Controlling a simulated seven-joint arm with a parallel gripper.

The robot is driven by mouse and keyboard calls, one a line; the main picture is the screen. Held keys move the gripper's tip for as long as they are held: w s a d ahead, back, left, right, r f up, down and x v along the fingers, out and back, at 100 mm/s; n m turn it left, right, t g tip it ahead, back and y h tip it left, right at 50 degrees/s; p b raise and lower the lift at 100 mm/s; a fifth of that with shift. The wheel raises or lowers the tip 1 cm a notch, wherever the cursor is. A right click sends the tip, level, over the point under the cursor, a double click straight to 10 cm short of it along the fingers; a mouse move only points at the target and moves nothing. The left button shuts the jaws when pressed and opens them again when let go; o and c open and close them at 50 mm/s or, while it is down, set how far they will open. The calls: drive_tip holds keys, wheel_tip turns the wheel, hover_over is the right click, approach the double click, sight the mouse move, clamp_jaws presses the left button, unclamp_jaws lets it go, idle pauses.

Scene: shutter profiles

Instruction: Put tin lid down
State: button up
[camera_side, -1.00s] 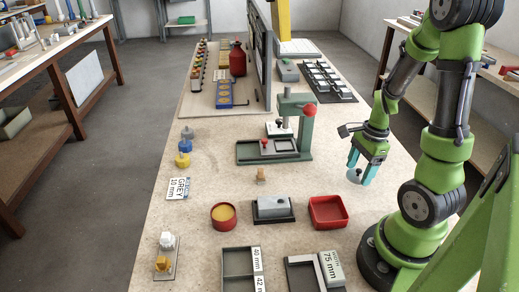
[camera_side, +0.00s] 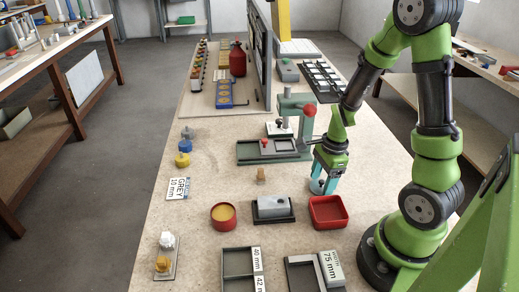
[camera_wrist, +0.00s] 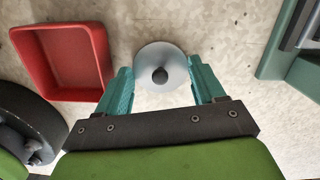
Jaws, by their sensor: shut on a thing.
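The tin lid (camera_wrist: 158,58) is a pale grey disc with a dark round knob. In the wrist view it lies between the two teal fingers of my gripper (camera_wrist: 160,82), which is shut on it. In the side view my gripper (camera_side: 323,187) points down just behind the red tray, low over the bench; the lid is mostly hidden there by the fingers. I cannot tell whether the lid touches the bench. A round red tin (camera_side: 223,225) with yellow contents stands open, to the left of the grey block.
The square red tray (camera_side: 329,224) is close in front of my gripper; it also shows in the wrist view (camera_wrist: 100,40). A green press stand (camera_side: 303,140) is close behind. A grey block (camera_side: 273,207) and a small tan peg (camera_side: 261,175) stand left. Bare bench lies between.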

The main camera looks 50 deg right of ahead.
sight(323, 181)
drive_tip(key=shift+f, duration=0.15)
drive_tip(key=o, duration=1.1)
drive_tip(key=shift+s+d+r, duration=0.1)
drive_tip(key=shift+d+r, duration=0.05)
drive_tip(key=shift+r, duration=1.1)
drive_tip(key=shift+s+d+r, duration=0.1)
drive_tip(key=shift+r, duration=1.15)
drive_tip(key=a+r+n+t, duration=0.3)
drive_tip(key=a+r+n, duration=0.4)
drive_tip(key=r+n, duration=0.2)
drive_tip(key=s+a+r+n+t, duration=0.1)
drive_tip(key=a+r+n+t, duration=0.2)
drive_tip(key=a+r+n, duration=0.4)
wheel_tip(323, 181, up, 3)
drive_tip(key=n, duration=0.4)
drive_tip(key=shift+a+n+y, duration=0.15)
drive_tip(key=shift+n+y, duration=0.25)
